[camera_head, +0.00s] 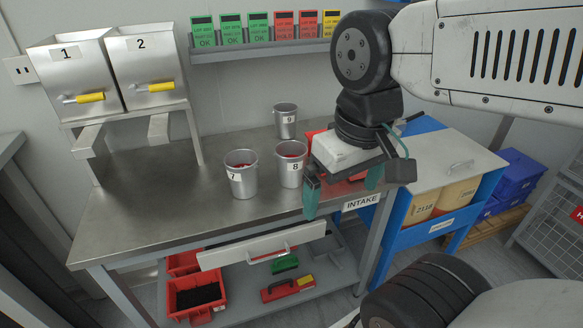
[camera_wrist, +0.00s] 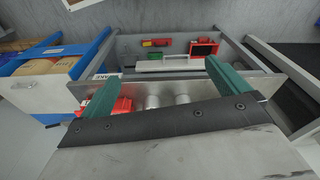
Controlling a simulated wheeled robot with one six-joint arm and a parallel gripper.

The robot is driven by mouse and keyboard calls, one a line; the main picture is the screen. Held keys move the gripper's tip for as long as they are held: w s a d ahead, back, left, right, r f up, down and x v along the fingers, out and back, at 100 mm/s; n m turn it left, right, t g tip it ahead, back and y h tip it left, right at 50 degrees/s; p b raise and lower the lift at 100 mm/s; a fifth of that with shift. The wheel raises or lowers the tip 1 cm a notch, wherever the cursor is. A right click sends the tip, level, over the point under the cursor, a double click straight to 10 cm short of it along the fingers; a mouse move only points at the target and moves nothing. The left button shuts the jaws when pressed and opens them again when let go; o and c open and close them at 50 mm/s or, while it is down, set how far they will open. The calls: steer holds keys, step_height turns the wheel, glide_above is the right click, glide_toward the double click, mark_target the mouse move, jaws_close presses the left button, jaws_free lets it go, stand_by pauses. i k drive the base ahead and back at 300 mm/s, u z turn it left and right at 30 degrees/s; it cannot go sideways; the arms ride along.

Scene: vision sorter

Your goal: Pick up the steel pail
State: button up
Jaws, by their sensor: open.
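Three steel pails stand upright on the steel bench (camera_head: 150,215). Pail 7 (camera_head: 243,184) is at the front left and has red contents. Pail 8 (camera_head: 290,173) stands to its right, also with red inside. Pail 9 (camera_head: 286,128) stands farther back; its contents cannot be made out. My gripper (camera_head: 342,188) is open and empty, right of pail 8 near the bench's right end. In the wrist view my gripper (camera_wrist: 163,82) has its fingers apart, with two partly hidden grey pails (camera_wrist: 153,101) beyond its dark mount.
A red bin (camera_wrist: 122,107) sits on the bench, partly behind my gripper. A drawer (camera_head: 262,246) stands open at the front. Two steel dispensers (camera_head: 146,85) are at the left. A blue-framed cart (camera_head: 408,215) adjoins the right end. The bench's front left is clear.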

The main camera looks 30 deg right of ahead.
mark_target(290, 155)
steer(key=u, duration=0.1)
steer(key=k, duration=1.05)
steer(key=z, duration=1.1)
steer(key=i, duration=1.4)
steer(key=u, duration=0.7)
